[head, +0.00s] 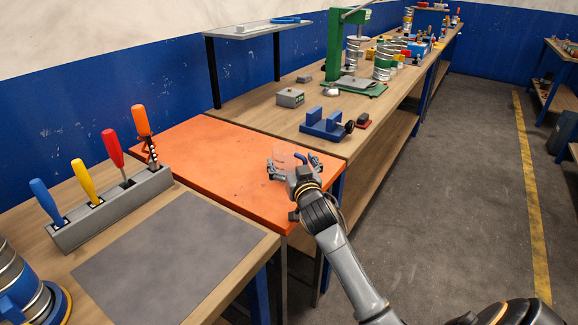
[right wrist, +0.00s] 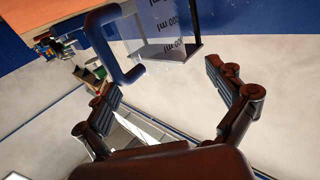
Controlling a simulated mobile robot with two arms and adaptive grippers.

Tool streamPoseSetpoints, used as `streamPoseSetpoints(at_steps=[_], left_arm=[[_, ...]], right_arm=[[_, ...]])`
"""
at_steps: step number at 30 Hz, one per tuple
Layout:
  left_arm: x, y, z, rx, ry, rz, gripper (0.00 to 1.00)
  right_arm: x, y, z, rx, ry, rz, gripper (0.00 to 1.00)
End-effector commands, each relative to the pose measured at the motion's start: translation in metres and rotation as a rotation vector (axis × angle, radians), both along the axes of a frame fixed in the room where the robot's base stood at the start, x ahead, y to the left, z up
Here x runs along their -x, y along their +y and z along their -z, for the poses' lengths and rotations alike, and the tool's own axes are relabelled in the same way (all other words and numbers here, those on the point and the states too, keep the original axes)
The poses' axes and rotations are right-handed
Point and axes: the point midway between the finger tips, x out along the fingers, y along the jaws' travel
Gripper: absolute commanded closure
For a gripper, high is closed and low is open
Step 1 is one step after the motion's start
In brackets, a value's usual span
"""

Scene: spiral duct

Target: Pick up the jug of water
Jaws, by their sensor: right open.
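The jug (head: 284,154) is clear, with a blue handle, and stands on the orange tabletop (head: 205,160) near its right end. In the right wrist view the jug (right wrist: 168,22) shows at the top, with "ml" marks on its wall and its blue handle at the left. My right gripper (head: 293,166) is open at the near side of the jug. In the right wrist view the open fingers (right wrist: 162,90) are apart, with the handle and jug beyond them; I see no contact. The water level is not clear. My left gripper is not in view.
A blue vise (head: 322,126) and a grey box (head: 290,97) stand on the wooden bench behind the jug. A screwdriver rack (head: 110,210) stands at the left, beside a grey mat (head: 165,265). The orange top between is clear. The floor at right is open.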

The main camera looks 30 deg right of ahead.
Motion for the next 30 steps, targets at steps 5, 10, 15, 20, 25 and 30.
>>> streamPoseSetpoints(at_steps=[5, 10, 15, 20, 25, 30], left_arm=[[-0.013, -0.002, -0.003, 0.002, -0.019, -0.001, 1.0], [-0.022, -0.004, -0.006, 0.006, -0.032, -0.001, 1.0], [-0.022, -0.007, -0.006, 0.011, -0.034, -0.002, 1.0], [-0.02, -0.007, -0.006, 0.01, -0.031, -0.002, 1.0], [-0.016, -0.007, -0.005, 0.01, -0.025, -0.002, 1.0], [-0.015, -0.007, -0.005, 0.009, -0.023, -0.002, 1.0]], right_arm=[[-0.022, -0.009, -0.002, 0.001, 0.0, 0.001, 0.05], [-0.044, -0.015, -0.001, 0.001, 0.0, 0.0, 0.05], [-0.051, -0.018, 0.001, 0.001, 0.001, 0.001, 0.05], [-0.051, -0.018, 0.001, 0.001, 0.001, 0.0, 0.05], [-0.05, -0.018, 0.001, 0.001, 0.001, 0.0, 0.36], [-0.05, -0.018, 0.001, 0.0, 0.002, 0.0, 0.71]])
